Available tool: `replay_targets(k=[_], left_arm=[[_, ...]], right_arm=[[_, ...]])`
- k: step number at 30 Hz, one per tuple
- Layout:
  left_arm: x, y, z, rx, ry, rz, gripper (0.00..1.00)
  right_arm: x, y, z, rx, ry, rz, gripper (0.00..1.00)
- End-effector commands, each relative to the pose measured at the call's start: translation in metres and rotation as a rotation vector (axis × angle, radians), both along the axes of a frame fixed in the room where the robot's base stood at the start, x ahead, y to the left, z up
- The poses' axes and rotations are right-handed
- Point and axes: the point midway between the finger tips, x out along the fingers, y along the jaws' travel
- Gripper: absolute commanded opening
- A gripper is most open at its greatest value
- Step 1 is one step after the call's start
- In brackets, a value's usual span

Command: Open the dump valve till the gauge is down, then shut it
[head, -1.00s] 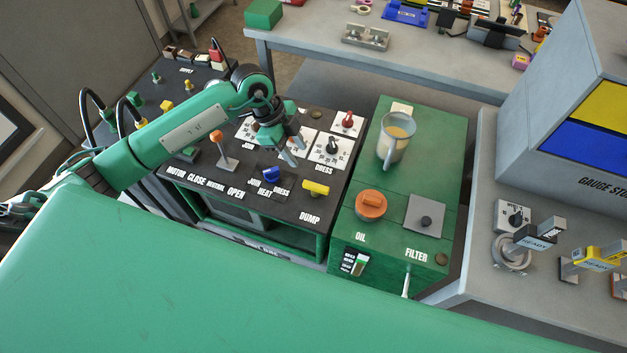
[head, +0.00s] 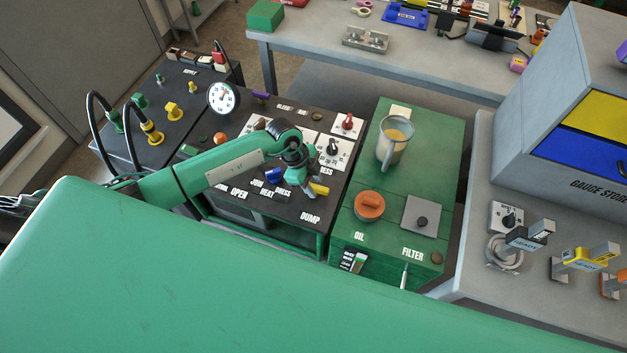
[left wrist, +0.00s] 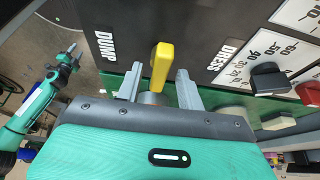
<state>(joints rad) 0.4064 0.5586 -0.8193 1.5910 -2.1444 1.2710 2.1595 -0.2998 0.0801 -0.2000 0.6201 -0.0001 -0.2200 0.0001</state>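The dump valve's yellow handle (head: 319,189) is at the front right of the black control panel, above the DUMP label. My left gripper (head: 307,192) is over it and partly hides it. In the left wrist view the yellow handle (left wrist: 161,66) stands between the two spread fingers of my left gripper (left wrist: 160,85), with gaps on both sides. The round white gauge (head: 223,97) faces me at the back of the panel; its reading is too small to tell. My right gripper (left wrist: 70,61) shows small at the left of the wrist view, its fingers unclear.
A blue knob (head: 274,175) is just left of my left gripper. A black dress dial (head: 333,148) and a red knob (head: 348,122) lie behind it. The green oil and filter unit (head: 395,235), with an orange cap (head: 369,205) and a jug (head: 395,143), stands to the right.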

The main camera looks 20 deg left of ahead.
Motion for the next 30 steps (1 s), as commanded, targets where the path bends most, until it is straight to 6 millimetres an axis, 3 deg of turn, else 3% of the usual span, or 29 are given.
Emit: replay_targets(k=[8,15,30], left_arm=[[0.0000,-0.0008,-0.0023,0.000,0.000,0.000,0.38],[0.0001,-0.0007,-0.0020,0.000,0.000,0.000,0.00],[0.0022,-0.0005,-0.0023,0.001,-0.001,-0.118,0.00]], right_arm=[[-0.0001,-0.0001,0.0002,0.000,0.000,0.000,0.42],[-0.0002,-0.0001,0.0003,0.000,0.000,0.000,0.42],[-0.0003,-0.0001,-0.0052,0.000,0.000,0.000,0.42]])
